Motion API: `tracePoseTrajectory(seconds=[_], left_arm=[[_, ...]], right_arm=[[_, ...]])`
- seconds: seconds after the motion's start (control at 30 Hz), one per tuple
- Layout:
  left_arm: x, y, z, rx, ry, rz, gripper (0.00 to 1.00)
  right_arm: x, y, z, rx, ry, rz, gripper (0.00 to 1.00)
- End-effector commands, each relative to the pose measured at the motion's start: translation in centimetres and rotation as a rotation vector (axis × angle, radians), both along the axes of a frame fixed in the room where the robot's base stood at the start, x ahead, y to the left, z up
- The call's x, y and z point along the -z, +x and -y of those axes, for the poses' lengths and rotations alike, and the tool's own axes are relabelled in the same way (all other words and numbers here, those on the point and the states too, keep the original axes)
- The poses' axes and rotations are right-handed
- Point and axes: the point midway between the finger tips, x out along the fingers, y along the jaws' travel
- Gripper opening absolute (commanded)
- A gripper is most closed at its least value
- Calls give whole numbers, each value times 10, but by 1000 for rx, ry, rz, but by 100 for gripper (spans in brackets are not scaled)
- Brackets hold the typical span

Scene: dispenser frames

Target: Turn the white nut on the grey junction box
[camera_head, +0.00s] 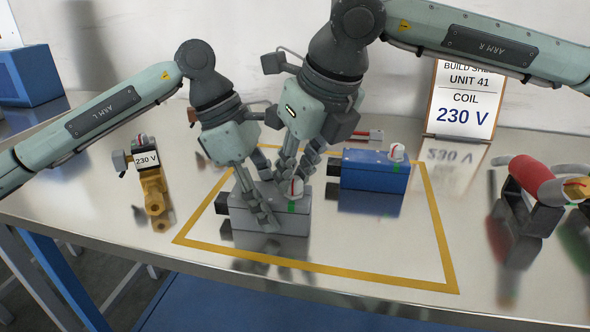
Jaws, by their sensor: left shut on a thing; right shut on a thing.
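The grey junction box (288,222) stands inside the yellow outline on the bench. Its white nut (297,191), with a red mark, sits on top at the right end, above a green stripe on the box's front. My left gripper (259,203) is shut on the box from above, left of the nut, with fingers down over its front. My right gripper (297,177) reaches down from behind and is shut on the nut. Its fingertips are partly hidden around the nut, and the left gripper covers part of the box's top.
A blue box (375,176) with a similar white nut stands behind right. A brass valve (153,190) with a 230 V coil is at left. A sign (463,100) reads COIL 230 V. A red cylinder (531,177) in a dark stand is at right. The front of the yellow outline (330,272) is clear.

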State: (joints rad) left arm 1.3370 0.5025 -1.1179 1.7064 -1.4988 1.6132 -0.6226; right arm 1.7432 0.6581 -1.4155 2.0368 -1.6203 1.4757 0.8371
Motion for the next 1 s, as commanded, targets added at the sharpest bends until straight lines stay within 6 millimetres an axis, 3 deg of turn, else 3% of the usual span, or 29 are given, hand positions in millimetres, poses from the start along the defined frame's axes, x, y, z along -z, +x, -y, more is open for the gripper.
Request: tracePoseTrajectory(seconds=[0.37, 0.4, 0.57, 0.87, 1.0], left_arm=[[0, 0, 0, 0, 0, 0, 11], [0, 0, 0, -1, 0, 0, 11], [0, 0, 0, 0, 0, 0, 11], [0, 0, 0, 0, 0, 0, 11], [0, 0, 0, 0, 0, 0, 11]], right_arm=[[0, 0, 0, 6, -1, 2, 0], [0, 0, 0, 6, -1, 2, 24], [0, 0, 0, 5, -1, 1, 43], [-1, 0, 0, 5, -1, 2, 44], [-11, -3, 2, 5, 1, 3, 44]])
